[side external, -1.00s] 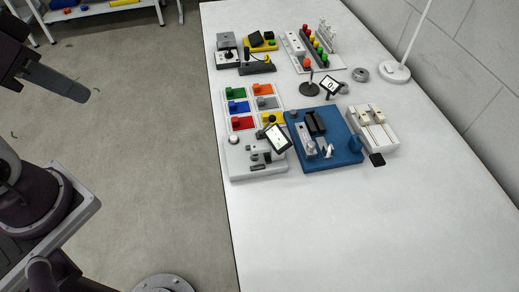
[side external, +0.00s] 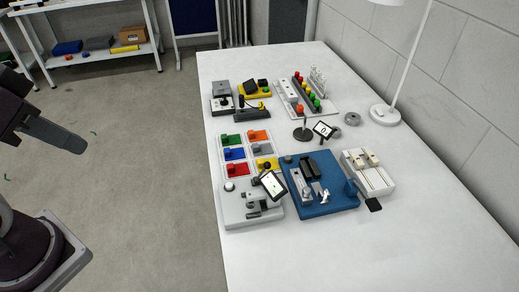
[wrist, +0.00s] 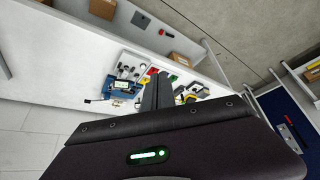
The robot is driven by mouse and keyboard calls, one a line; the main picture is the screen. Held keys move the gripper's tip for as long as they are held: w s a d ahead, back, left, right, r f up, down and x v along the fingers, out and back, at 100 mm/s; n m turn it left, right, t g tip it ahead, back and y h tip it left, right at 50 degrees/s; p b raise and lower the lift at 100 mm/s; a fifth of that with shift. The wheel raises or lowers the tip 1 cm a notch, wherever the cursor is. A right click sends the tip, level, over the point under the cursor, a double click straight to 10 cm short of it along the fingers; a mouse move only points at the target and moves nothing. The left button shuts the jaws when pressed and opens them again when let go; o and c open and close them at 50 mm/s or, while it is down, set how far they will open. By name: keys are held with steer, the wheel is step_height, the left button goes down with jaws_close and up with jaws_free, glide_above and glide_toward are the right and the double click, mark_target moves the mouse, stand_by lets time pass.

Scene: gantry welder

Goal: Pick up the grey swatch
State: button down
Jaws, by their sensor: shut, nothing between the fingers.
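The grey swatch (side external: 263,150) is a small grey block in the right column of a colour swatch board on the white table. The orange swatch (side external: 258,135) is behind it and the yellow swatch (side external: 264,164) in front. Green, blue and red swatches (side external: 234,154) fill the left column. My gripper (side external: 80,146) is at the left edge of the side view, over the floor and well apart from the table. In the wrist view its fingers (wrist: 158,88) are closed together and empty. They hide part of the board there.
A grey console with a tilted screen (side external: 272,184) stands in front of the swatches. A blue fixture plate (side external: 330,208) is to their right, with a white slide unit (side external: 368,178) beyond. Joystick units and coloured lamps stand behind. The table's front area (side external: 330,255) is clear.

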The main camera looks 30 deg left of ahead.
steer(key=c, duration=1.2)
jaws_free()
steer(key=shift+c, duration=0.2)
steer(key=m+g+h, duration=0.2)
steer(key=m+h, duration=0.1)
steer(key=m, duration=0.5)
glide_above(256, 145)
steer(key=s+a, duration=0.2)
steer(key=s, duration=0.3)
step_height(256, 145, down, 16)
steer(key=f, duration=0.1)
steer(key=shift+m, duration=0.5)
steer(key=x, duration=0.4)
steer(key=a+x, duration=0.1)
steer(key=x, duration=0.3)
steer(key=w+x, duration=0.1)
steer(key=x, duration=0.2)
steer(key=shift+a+f, duration=0.1)
steer(key=shift+f, duration=0.3)
